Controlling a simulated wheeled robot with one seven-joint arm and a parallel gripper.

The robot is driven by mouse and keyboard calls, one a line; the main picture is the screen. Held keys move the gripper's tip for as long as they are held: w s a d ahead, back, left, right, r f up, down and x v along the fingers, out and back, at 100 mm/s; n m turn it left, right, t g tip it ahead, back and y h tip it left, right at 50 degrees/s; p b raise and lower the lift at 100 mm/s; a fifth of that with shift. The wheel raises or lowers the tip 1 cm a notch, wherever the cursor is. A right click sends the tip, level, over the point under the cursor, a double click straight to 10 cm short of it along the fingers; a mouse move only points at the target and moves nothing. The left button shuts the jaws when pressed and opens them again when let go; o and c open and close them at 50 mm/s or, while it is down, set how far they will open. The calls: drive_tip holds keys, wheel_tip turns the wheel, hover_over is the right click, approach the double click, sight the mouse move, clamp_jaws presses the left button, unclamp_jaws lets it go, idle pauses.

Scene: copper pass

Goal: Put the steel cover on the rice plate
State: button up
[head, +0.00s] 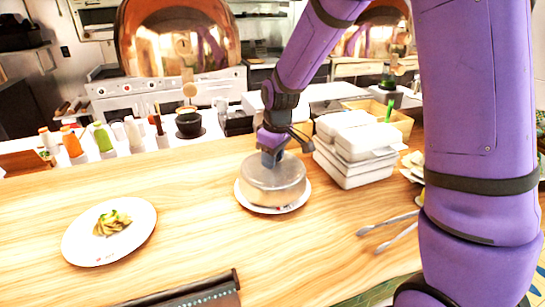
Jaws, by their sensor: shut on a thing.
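The steel cover (272,183) is a round, shiny, low dome in the middle of the counter. It sits over a white plate (277,210), whose rim shows around its front edge. The cover looks level and in contact with the plate or only just above it. It hides whatever lies on that plate, so I cannot see rice there. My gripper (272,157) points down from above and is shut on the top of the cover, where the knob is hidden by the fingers. Another white plate (75,246) with tan food and a green garnish lies open at the left.
White takeaway boxes (350,173) are stacked close to the right of the cover. Metal tongs (387,230) lie at the front right. Several bottles (103,137) and a dark cup (189,124) line the back. The wooden counter is clear between the two plates.

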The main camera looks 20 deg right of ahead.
drive_tip(key=shift+f, duration=0.35)
idle(1.1)
drive_tip(key=o, duration=1.7)
drive_tip(key=shift+r, duration=2.5)
